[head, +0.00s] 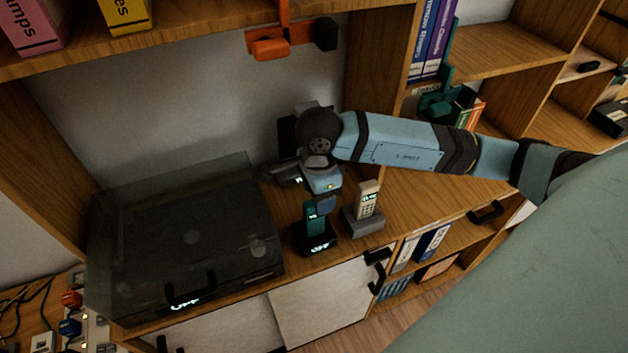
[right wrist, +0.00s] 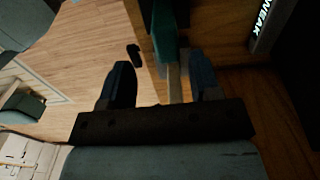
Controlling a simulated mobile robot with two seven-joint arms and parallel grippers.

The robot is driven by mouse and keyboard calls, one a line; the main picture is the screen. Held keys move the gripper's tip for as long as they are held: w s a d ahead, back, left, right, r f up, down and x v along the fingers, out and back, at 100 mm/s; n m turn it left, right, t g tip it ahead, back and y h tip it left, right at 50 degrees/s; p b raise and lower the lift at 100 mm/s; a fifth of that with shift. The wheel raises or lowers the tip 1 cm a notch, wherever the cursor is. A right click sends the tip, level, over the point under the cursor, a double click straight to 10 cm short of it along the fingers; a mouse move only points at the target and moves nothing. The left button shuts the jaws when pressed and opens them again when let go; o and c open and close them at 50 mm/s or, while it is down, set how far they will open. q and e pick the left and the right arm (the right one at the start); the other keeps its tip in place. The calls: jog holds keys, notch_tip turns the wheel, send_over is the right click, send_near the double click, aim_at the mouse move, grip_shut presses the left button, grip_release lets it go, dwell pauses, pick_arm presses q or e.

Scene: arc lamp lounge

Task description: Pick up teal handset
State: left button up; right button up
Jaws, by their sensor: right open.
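The teal handset (head: 311,222) stands upright in a black dock (head: 318,246) with a lit label, near the front edge of the wooden shelf top. My right gripper (head: 325,203) is just above and beside the handset's upper end, partly overlapping it in the head view. In the right wrist view my right gripper (right wrist: 160,78) is open, its two dark fingers apart. A teal piece, seemingly the handset (right wrist: 164,32), lies ahead between the finger directions; I cannot tell whether they touch. My left gripper is not in view.
A cream handset (head: 368,199) stands in a grey dock (head: 364,222) close to the right. A dark turntable-like box with a clear lid (head: 190,240) is at the left. An orange object (head: 270,43) hangs above. Bare shelf top lies right of the docks.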

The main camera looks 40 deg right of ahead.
aim_at(314, 221)
notch_tip(314, 221, down, 6)
jog(key=shift+w+a+f+p, duration=0.15)
jog(key=shift+w+f+p, duration=0.05)
jog(key=shift+w+p, duration=0.25)
jog(key=shift+c, duration=0.2)
jog(key=c, duration=1)
